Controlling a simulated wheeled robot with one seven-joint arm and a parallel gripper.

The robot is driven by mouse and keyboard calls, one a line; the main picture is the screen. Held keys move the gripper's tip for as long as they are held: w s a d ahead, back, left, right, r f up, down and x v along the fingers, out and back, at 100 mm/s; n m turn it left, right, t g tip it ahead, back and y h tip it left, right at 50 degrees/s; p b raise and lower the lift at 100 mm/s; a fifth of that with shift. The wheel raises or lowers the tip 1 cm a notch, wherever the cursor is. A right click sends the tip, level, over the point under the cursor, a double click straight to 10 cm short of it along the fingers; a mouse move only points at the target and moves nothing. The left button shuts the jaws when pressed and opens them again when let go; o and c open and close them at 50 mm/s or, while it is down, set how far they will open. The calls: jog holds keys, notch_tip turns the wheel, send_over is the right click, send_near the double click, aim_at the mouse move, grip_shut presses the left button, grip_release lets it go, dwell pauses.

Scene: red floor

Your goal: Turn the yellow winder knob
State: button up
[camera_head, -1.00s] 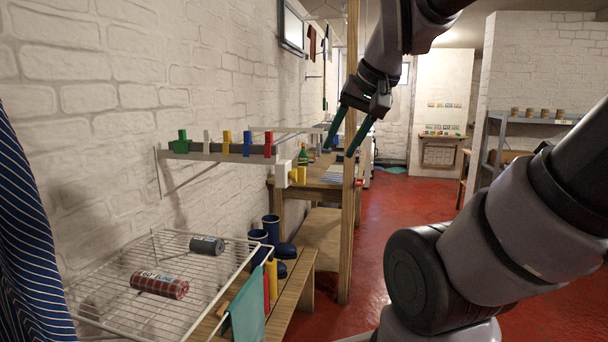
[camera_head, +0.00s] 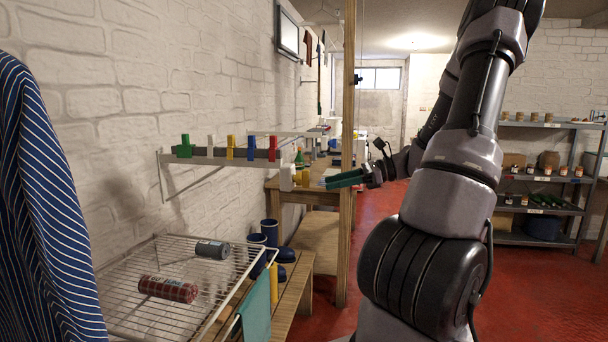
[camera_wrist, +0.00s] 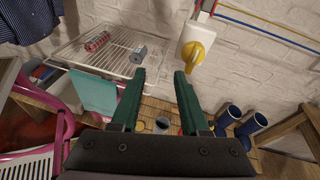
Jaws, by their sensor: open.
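The yellow winder knob (camera_wrist: 194,52) sits on a white box (camera_wrist: 197,33) on the brick wall in the wrist view. In the head view the knob (camera_head: 298,177) is small, on the right side of the white box (camera_head: 287,178) at the shelf's end. My gripper (camera_head: 327,182) has green fingers and points left toward the knob, beside the wooden post. In the wrist view my gripper (camera_wrist: 159,72) is open with nothing between its fingers. The knob lies beyond the right fingertip and a little to its right, apart from it.
A wooden post (camera_head: 348,110) stands close to my gripper. A wall shelf (camera_head: 218,158) carries coloured clips.

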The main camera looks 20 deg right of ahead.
jog(key=w+d+r+m+t+y, duration=0.1)
jog(key=d+m+t, duration=0.2)
jog(key=d, duration=0.2)
send_near(301, 179)
jog(key=w+a+r, duration=0.1)
jog(key=w+a, duration=0.3)
jog(key=a, duration=0.1)
jog(key=shift+w+t, duration=0.4)
jog(key=shift+a+r, duration=0.15)
grip_shut()
